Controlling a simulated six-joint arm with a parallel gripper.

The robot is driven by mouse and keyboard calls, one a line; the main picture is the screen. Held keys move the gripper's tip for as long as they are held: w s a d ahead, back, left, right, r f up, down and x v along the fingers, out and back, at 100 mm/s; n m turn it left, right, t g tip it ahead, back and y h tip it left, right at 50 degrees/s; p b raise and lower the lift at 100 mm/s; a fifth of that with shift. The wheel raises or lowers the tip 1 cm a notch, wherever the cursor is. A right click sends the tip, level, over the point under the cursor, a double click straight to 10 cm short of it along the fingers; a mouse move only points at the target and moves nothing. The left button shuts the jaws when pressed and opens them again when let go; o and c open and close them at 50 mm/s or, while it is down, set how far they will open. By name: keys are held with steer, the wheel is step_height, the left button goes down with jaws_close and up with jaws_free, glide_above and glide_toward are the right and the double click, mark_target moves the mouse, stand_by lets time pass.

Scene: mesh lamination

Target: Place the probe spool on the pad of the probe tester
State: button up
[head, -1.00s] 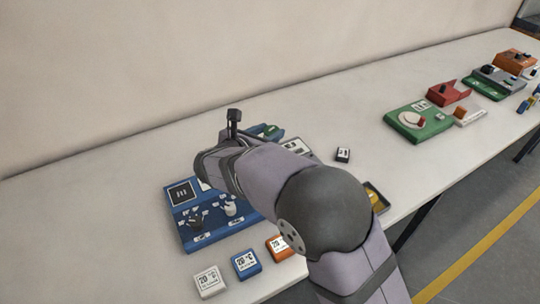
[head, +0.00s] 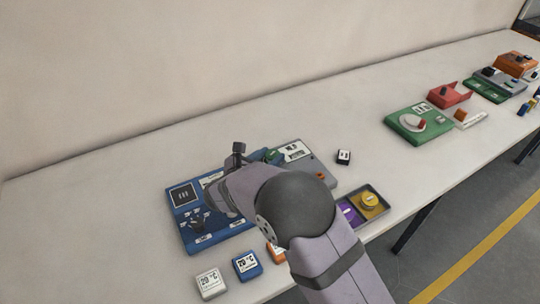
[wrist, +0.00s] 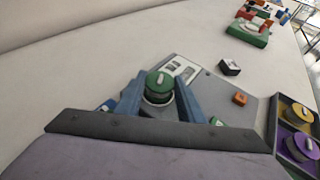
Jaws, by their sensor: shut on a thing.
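The probe spool seems to be the green spool (wrist: 160,86) with a pale bar on top and a white and dark base. In the wrist view it sits between the two blue fingers of my gripper (wrist: 160,92), which are shut on it. The probe tester seems to be the grey device (wrist: 207,92) with a white display panel; it also shows in the head view (head: 318,167). The spool is over the tester's left end, beside the panel. The pad is hidden, and I cannot tell whether the spool touches it. In the head view my arm hides most of the gripper.
A tray (head: 386,207) with a yellow spool (wrist: 298,114) and a purple spool (wrist: 302,147) stands right of the tester. A blue panel (head: 215,235) lies left. White, blue and orange blocks line the front. A small black block (head: 344,157) stands behind. The table's back is clear.

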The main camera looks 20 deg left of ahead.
steer(key=shift+f, duration=0.1)
steer(key=o, duration=0.6)
steer(key=shift+f, duration=0.1)
steer(key=o, duration=0.5)
steer(key=shift+c, duration=0.2)
steer(key=shift+r, duration=0.3)
steer(key=shift+s+a, duration=0.15)
steer(key=shift+s, duration=0.15)
steer(key=b+v, duration=0.1)
steer(key=v, duration=1)
steer(key=shift+s+r+b, duration=0.15)
steer(key=shift+b, duration=0.25)
